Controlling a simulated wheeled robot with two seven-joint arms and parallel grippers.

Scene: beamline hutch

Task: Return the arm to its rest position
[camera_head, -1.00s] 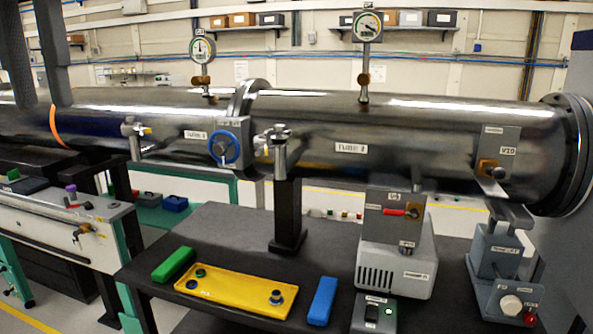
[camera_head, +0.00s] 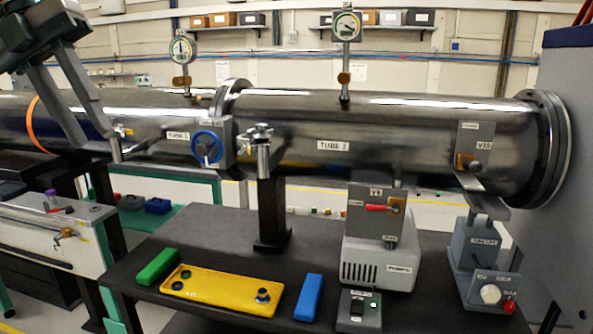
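My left gripper (camera_head: 97,148) comes in from the upper left, its two long grey fingers pointing down and to the right. The fingers are apart with nothing visible between them, so it is open and empty. In the picture the fingers overlap the left part of the dark metal tube labelled TUBE 1 (camera_head: 150,112), and one tip lies near the small valve fitting on it. I cannot tell whether they touch. My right gripper is out of view.
A blue handwheel (camera_head: 207,148) sits at the tube joint, right of the gripper. Below are a black bench (camera_head: 205,225), green block (camera_head: 158,266), yellow plate (camera_head: 215,291), blue block (camera_head: 309,297) and pump box (camera_head: 378,264). A white cart (camera_head: 45,238) stands left.

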